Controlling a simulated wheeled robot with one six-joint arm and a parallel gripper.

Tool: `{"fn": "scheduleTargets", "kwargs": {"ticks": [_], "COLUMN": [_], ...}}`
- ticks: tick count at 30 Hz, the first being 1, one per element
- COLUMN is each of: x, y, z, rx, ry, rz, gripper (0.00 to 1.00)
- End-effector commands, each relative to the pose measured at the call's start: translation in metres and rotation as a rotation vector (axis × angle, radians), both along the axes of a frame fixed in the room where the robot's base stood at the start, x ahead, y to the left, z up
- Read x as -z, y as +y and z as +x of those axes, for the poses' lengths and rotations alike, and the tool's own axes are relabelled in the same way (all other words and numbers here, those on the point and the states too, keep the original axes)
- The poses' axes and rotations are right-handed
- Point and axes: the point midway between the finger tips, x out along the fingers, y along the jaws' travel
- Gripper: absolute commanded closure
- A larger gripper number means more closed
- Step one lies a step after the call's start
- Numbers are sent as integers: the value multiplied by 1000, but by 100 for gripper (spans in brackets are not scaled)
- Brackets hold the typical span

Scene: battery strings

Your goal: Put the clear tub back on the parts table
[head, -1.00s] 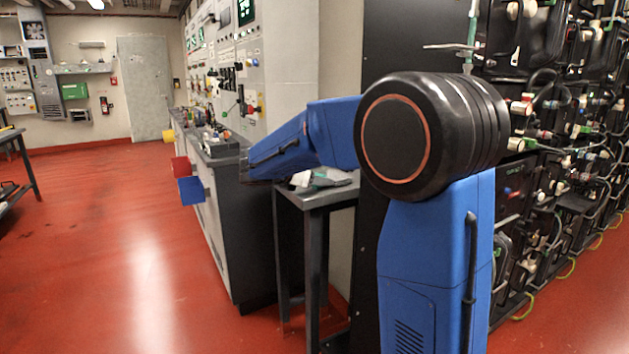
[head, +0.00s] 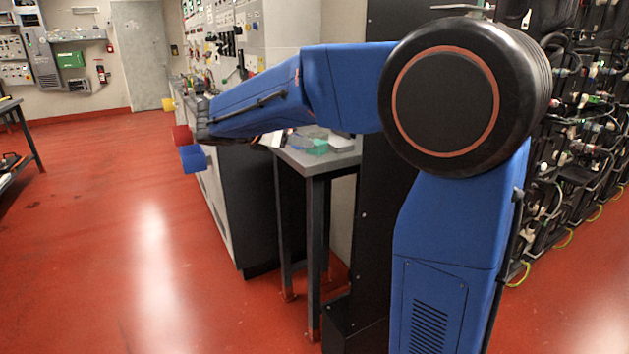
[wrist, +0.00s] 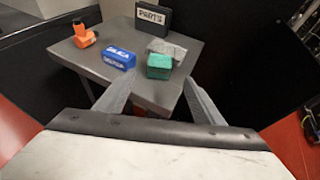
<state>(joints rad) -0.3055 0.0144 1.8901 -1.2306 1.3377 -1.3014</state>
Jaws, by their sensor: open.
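The grey parts table (wrist: 84,60) is ahead of my gripper in the wrist view, with a dark sign reading PARTS (wrist: 152,17) at its back. It also shows in the head view (head: 318,161), partly behind my arm. My gripper (wrist: 157,80) is open, its two fingers apart and nothing seen between them. A green box (wrist: 159,66) sits on the table just beyond the fingertips. A grey, pale item (wrist: 167,48) lies behind it; I cannot tell whether it is the clear tub. I cannot make out a clear tub for certain in either view.
On the table are also a blue box (wrist: 118,58) and an orange item (wrist: 84,35). A dark cabinet stands right of the table. In the head view, battery racks (head: 585,150) stand at the right. The red floor (head: 120,240) at the left is clear.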

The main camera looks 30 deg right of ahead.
Motion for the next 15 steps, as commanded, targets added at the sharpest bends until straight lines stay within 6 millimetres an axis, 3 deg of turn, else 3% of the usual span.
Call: {"fn": "scheduleTargets", "kwargs": {"ticks": [5,8,15], "x": [2,10,50], "y": [-3,-12,-32], "z": [-9,-31,-126], "rx": [15,58,282], "ry": [-16,-62,-269], "rz": [29,112,465], "gripper": [38,38,38]}}
